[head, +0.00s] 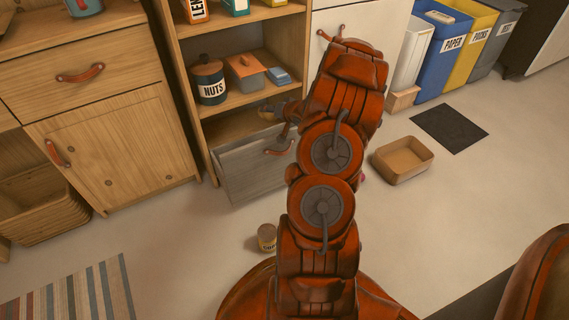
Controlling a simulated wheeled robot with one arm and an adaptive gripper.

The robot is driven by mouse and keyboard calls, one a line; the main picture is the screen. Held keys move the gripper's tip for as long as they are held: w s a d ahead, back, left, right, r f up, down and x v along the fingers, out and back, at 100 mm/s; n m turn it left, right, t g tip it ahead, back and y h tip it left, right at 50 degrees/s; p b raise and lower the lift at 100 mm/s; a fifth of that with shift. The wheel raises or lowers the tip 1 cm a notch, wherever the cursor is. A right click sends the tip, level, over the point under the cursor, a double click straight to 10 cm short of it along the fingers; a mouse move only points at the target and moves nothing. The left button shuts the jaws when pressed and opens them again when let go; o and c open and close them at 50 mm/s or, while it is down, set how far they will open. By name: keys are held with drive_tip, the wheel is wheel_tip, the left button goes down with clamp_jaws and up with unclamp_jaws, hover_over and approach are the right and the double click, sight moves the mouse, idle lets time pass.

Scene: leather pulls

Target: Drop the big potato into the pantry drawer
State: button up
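The pantry drawer (240,172) is the grey front with a leather pull at the bottom of the open wooden shelf unit. It appears pulled out, but its inside is mostly hidden. My orange arm stands in the middle of the head view and bends left at its far end. My gripper (276,118) is small and dark there, above the drawer at its back right. A brownish, yellowish lump (266,112) shows at the fingers; I cannot tell whether it is the big potato or part of the gripper. Whether the fingers are open or shut is unclear.
A brown open box (403,160) and dark mat (449,128) lie to the right, before the bins (446,62). A pink thing (362,178) is mostly hidden behind my arm. The nuts canister (209,80) stands on the shelf.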

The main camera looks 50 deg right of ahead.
drive_tip(key=o, duration=1.6)
drive_tip(key=v, duration=1.2)
